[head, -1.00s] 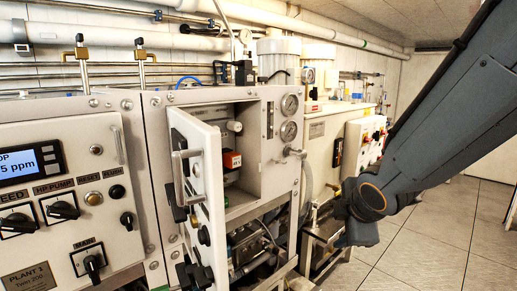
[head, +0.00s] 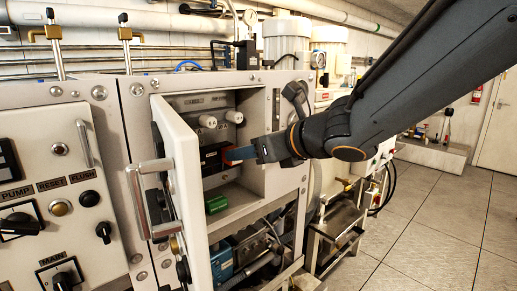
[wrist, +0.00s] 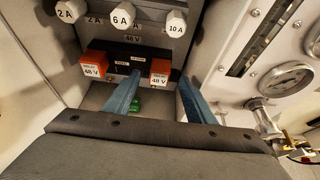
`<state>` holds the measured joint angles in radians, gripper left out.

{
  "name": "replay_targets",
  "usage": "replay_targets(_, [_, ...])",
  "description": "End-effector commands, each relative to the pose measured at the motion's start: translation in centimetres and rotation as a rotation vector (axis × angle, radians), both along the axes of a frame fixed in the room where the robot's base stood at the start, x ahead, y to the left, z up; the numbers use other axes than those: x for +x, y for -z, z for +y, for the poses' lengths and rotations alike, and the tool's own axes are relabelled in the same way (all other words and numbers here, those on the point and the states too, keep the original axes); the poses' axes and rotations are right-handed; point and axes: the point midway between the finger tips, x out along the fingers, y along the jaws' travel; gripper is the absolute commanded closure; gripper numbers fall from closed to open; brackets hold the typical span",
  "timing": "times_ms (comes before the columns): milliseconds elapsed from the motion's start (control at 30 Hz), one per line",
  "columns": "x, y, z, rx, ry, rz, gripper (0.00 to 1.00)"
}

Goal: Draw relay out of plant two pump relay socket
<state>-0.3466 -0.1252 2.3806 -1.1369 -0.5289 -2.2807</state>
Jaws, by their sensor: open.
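Two orange-red relays with white 48 V labels sit in a dark socket block (wrist: 126,66) in the wrist view: a left relay (wrist: 93,64) and a right relay (wrist: 160,71). A dark space with small labels lies between them. I cannot read for certain which socket is the pump's. My gripper (wrist: 158,79) is open, its blue fingers pointing at the block. The right relay appears between the fingertips, with nothing gripped. In the head view, my gripper (head: 232,156) reaches into the open cabinet beside the block (head: 210,158), partly hiding it.
The open cabinet door (head: 183,195) with its handle stands left of my gripper. White fuse knobs (wrist: 122,18) sit above the relays. A green item (head: 216,204) lies on the compartment floor. Gauges (wrist: 286,80) are on the panel to the right.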

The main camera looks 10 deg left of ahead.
Motion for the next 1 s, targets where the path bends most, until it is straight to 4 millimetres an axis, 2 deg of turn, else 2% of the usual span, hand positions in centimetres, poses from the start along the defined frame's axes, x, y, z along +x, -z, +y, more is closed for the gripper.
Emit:
replay_targets(100, [1.0, 0.8, 1.3, 0.0, 0.0, 0.004, 0.5])
replay_targets(300, [2.1, 1.4, 2.5, 0.0, 0.001, 0.003, 0.5])
replay_targets(700, [2.5, 1.6, 2.9, 0.0, 0.004, 0.002, 0.5])
replay_targets(967, [2.5, 1.6, 2.9, 0.0, 0.004, 0.002, 0.94])
replay_targets(1000, [2.5, 1.6, 2.9, 0.001, 0.003, 0.002, 0.76])
